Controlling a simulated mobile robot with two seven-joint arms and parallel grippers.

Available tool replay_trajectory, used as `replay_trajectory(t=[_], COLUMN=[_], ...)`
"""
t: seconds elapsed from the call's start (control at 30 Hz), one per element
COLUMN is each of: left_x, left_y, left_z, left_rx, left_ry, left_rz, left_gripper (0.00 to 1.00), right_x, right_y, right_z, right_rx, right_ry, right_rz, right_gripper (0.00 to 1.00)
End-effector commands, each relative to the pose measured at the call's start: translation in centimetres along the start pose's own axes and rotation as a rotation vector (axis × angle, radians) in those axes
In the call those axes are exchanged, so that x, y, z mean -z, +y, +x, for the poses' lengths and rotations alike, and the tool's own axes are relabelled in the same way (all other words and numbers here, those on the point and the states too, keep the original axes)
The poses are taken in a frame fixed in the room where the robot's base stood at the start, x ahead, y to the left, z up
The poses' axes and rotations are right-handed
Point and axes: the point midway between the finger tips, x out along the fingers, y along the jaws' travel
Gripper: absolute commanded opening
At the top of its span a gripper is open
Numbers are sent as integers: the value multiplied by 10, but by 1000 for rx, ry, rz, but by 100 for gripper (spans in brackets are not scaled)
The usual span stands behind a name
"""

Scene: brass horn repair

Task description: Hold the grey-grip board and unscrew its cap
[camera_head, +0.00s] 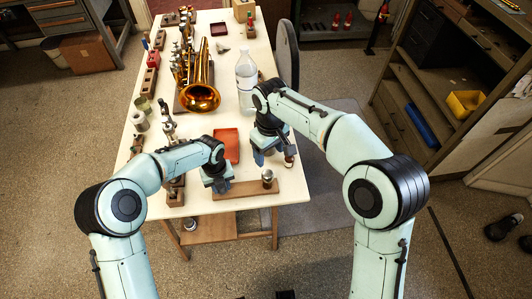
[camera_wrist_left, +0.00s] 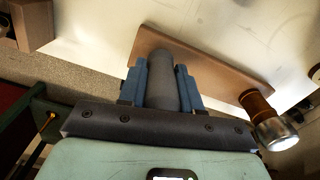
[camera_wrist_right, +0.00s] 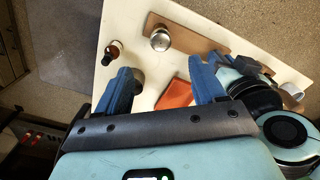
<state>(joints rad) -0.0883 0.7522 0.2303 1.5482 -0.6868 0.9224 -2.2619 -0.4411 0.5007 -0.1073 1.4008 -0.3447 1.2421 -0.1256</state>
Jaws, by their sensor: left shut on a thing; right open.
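The grey-grip board is a flat brown wooden board (camera_head: 242,190) on the front of the table; it also shows in the left wrist view (camera_wrist_left: 215,72). Its upright grey grip (camera_wrist_left: 163,80) stands between the blue fingers of my left gripper (camera_head: 219,186), which is shut on it. The silver cap (camera_head: 267,174) tops a short brown post at the board's right end; it also shows in the left wrist view (camera_wrist_left: 275,134) and from above in the right wrist view (camera_wrist_right: 160,40). My right gripper (camera_head: 270,157) is open and empty, above the table behind the cap, apart from it.
A red-orange tray (camera_head: 228,145) lies behind the board. A small dark-topped bottle (camera_wrist_right: 113,50) stands near the table's right edge. A clear bottle (camera_head: 246,72) and a brass horn (camera_head: 198,92) stand farther back. Small parts and wooden blocks line the left edge.

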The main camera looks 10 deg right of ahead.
Motion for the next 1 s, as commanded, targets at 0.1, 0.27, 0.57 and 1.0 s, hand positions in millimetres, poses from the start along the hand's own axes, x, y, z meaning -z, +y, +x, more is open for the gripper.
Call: replay_trajectory(t=[0.1, 0.27, 0.57, 1.0], left_x=[0, 0, 0, 0], left_y=[0, 0, -1, -1], left_z=[-1, -1, -1, -1], left_rx=[1, 1, 2, 2], left_ry=[-1, -1, -2, -2], left_rz=[0, 0, 0, 0], left_gripper=[0, 0, 0, 0], right_x=[-1, -2, -2, -1], right_y=[0, 0, 0, 0], right_z=[9, 28, 86, 124], right_rx=[0, 0, 1, 0], right_ry=[-1, -4, -4, 1], right_rz=[51, 57, 55, 54], right_gripper=[69, 69, 69, 69])
